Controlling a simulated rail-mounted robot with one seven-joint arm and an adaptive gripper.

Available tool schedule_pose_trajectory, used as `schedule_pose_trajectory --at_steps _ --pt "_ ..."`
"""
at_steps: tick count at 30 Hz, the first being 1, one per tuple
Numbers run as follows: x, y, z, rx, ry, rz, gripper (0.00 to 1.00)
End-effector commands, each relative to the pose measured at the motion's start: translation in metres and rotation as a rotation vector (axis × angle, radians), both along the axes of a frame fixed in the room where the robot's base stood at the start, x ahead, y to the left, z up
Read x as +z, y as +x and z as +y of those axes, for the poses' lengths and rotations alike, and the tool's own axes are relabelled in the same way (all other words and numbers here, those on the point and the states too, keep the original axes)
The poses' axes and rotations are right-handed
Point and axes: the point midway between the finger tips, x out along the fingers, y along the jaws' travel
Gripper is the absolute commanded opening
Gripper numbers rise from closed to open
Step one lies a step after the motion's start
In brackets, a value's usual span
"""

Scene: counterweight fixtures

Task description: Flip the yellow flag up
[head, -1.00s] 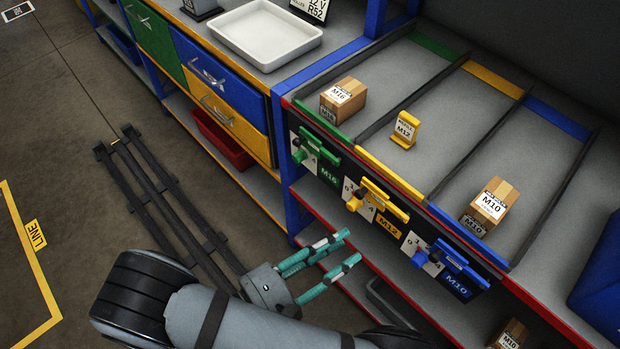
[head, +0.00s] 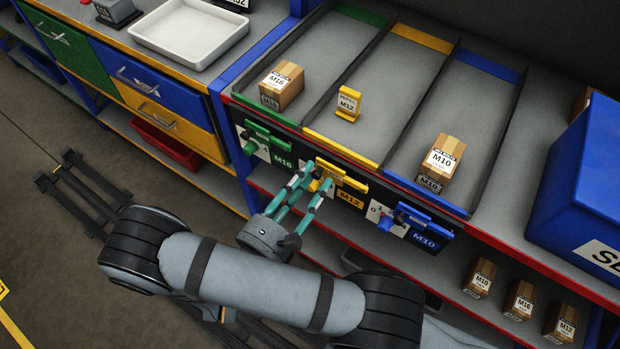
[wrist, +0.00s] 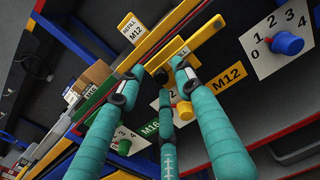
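My gripper (head: 308,182) is at the left end of the flag. Its teal fingers are spread apart and nothing shows clamped between them; in the wrist view my gripper (wrist: 157,82) has its tips close to the flag. I cannot tell whether they touch it.
The green bar (head: 270,137) and blue bar (head: 425,218) flank the yellow one, with a blue knob (head: 386,223) nearby. A yellow REFILL M12 marker (head: 348,104) stands in the middle lane. Boxes M16 (head: 284,86) and M10 (head: 443,158) sit in the side lanes.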

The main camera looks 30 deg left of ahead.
Motion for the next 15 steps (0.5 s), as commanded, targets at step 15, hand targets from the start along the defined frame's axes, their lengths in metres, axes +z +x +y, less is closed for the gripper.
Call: schedule_pose_trajectory --at_steps 15 --pt "-0.0001 -0.0007 0.0000 0.000 0.000 0.000 0.17"
